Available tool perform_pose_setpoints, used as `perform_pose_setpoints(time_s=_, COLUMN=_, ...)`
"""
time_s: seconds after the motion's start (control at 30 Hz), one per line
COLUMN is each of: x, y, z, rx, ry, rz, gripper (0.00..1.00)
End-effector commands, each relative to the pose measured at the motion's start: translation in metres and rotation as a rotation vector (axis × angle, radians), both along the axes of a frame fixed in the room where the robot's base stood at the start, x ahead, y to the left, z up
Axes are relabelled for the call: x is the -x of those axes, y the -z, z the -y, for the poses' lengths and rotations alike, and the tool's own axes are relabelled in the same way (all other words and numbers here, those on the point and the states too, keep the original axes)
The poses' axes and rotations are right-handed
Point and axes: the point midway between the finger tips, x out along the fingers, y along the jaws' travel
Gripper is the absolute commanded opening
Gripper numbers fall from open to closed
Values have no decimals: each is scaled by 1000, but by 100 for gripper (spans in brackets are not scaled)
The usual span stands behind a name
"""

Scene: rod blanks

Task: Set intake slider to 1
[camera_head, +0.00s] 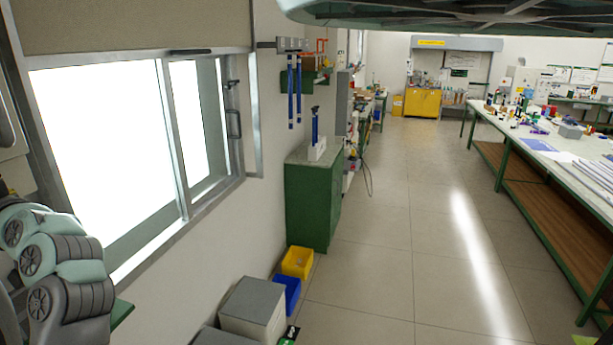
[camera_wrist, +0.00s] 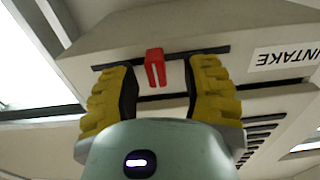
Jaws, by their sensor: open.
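The intake slider is a red knob (camera_wrist: 155,68) on a dark horizontal slot (camera_wrist: 200,52) in a pale panel (camera_wrist: 225,25), seen in the wrist view. A label reading INTAKE (camera_wrist: 285,57) is right of it and appears upside down. My gripper (camera_wrist: 160,75) has two yellow ribbed fingers, spread apart on either side of the red knob with gaps showing on both sides. The knob stands near the middle of the slot, slightly toward the left finger. Any scale marks on the slot are not legible. The head view does not show the slider or gripper fingers.
The head view shows a bright window (camera_head: 110,140) at left, a green cabinet (camera_head: 313,205), and yellow (camera_head: 298,262) and blue (camera_head: 287,293) bins on the floor. A long workbench (camera_head: 545,150) stands at right. The floor between is clear. Dark vent slots (camera_wrist: 262,135) lie below the panel's slider.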

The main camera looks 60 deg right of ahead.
Motion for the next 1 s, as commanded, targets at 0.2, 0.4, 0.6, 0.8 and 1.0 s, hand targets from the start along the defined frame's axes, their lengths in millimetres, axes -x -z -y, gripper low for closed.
perform_pose_setpoints(time_s=0.2, x=33, y=0, z=15, rx=-1, ry=13, rz=0, gripper=46)
perform_pose_setpoints(time_s=0.4, x=56, y=1, z=23, rx=-2, ry=12, rz=-1, gripper=46)
perform_pose_setpoints(time_s=0.6, x=63, y=0, z=24, rx=0, ry=10, rz=1, gripper=46)
perform_pose_setpoints(time_s=0.8, x=63, y=0, z=23, rx=0, ry=9, rz=1, gripper=46)
perform_pose_setpoints(time_s=1.0, x=54, y=2, z=32, rx=-66, ry=69, rz=21, gripper=46)
